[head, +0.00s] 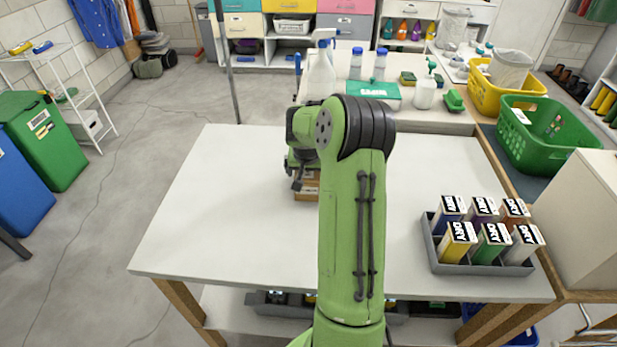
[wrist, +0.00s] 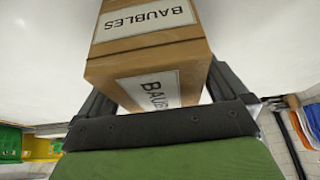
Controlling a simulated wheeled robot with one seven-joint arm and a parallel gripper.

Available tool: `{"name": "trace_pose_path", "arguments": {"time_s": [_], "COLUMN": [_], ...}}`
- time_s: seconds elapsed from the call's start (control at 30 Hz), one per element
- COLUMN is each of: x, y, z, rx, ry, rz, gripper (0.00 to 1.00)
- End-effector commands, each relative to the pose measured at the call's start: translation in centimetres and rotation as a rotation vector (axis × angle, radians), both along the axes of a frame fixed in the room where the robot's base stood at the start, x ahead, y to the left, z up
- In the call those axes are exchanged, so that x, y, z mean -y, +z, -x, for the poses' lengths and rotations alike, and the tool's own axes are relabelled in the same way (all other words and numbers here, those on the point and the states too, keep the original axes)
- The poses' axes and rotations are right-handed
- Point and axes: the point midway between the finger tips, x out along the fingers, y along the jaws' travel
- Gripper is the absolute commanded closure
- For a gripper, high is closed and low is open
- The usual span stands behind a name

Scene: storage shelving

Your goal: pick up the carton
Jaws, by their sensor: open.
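The carton (wrist: 150,52) is a brown box with white labels reading "BAUBLES". It fills the upper middle of the wrist view, with two labelled faces showing. In the head view the carton (head: 306,196) stands on the white table, mostly hidden behind my arm. My gripper (head: 300,180) is over and beside it there. In the wrist view my gripper (wrist: 158,88) has its two dark fingers apart, one on each side of the carton. I cannot tell whether either finger touches it.
The white table (head: 235,205) is clear around the carton. A grey tray (head: 482,268) of several "DRY" packets sits at its right. Behind are a spray bottle (head: 321,75), a green basket (head: 545,135) and a yellow basket (head: 488,95). A beige box (head: 585,215) stands at the right edge.

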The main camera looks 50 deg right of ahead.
Motion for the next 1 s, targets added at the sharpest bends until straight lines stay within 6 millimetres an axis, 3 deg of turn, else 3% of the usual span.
{"name": "trace_pose_path", "arguments": {"time_s": [0.03,0.47,0.73,1.0], "x": [0.0,0.0,0.0,0.1], "y": [0.0,0.1,0.8,7.7], "z": [0.0,0.0,0.0,-0.1], "rx": [0.0,0.001,0.002,0.005], "ry": [0.0,0.0,0.0,0.001], "rz": [0.0,0.002,-0.001,0.005], "gripper": [0.03,0.67,0.67,0.67]}}
